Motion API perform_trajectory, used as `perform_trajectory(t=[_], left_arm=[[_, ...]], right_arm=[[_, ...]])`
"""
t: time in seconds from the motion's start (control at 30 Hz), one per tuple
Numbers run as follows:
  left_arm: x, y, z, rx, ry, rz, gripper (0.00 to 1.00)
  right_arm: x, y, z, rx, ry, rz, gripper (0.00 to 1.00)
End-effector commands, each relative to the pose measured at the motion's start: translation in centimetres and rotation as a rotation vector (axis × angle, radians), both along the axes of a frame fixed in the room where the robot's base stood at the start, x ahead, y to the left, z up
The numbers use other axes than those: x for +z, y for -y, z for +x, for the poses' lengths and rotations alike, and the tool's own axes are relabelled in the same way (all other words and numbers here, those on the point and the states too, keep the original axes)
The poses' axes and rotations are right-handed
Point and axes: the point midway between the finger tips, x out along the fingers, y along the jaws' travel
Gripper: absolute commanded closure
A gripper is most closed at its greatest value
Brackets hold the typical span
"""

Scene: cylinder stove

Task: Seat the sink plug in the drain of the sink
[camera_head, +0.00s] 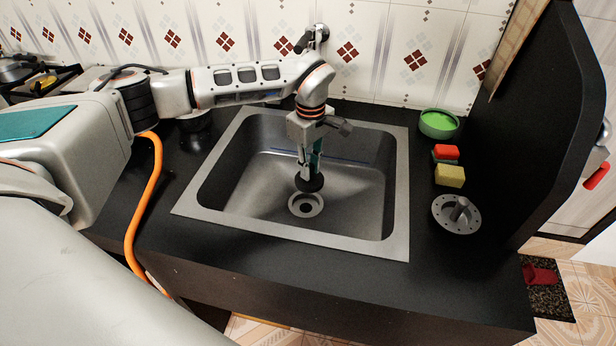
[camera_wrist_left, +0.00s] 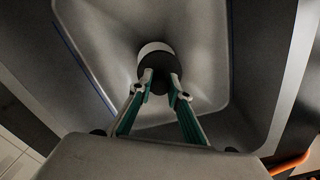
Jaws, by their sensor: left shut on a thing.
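The metal sink (camera_head: 262,190) is set into the black counter, with its round drain (camera_head: 306,205) in the basin floor. My left gripper (camera_head: 309,172) points down into the basin and is shut on the black sink plug (camera_head: 309,184). The plug is held upright and appears a little above the drain, slightly behind it in the head view. In the left wrist view, the gripper's fingertips (camera_wrist_left: 160,88) pinch the plug (camera_wrist_left: 158,66), which covers part of the pale drain ring (camera_wrist_left: 155,47). The exact gap between plug and drain cannot be told. My right gripper is not in view.
Right of the sink lie a metal strainer disc (camera_head: 470,224), a yellow sponge (camera_head: 450,176), a red sponge (camera_head: 446,152) and a green bowl (camera_head: 439,124). A black panel (camera_head: 545,120) bounds the right side. The tap (camera_head: 314,38) is at the back wall. The basin is otherwise empty.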

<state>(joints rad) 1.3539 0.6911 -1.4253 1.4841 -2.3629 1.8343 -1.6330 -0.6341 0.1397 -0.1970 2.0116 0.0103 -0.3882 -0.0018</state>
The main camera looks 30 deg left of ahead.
Motion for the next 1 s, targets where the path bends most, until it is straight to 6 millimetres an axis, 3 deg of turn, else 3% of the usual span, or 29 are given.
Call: perform_trajectory(t=[0.03,0.2,0.77,1.0], left_arm=[[-1.7,-0.4,0.2,0.069,-0.008,-0.002,1.00],[-3.6,-1.3,0.8,0.221,0.000,-0.001,1.00],[-3.5,-1.6,1.0,0.261,0.007,0.000,1.00],[-6.0,-1.6,0.9,0.259,0.000,0.000,1.00]], right_arm=[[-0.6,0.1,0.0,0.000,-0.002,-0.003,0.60],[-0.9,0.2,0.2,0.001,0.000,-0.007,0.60],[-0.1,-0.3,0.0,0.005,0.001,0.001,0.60],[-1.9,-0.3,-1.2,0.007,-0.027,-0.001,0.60]])
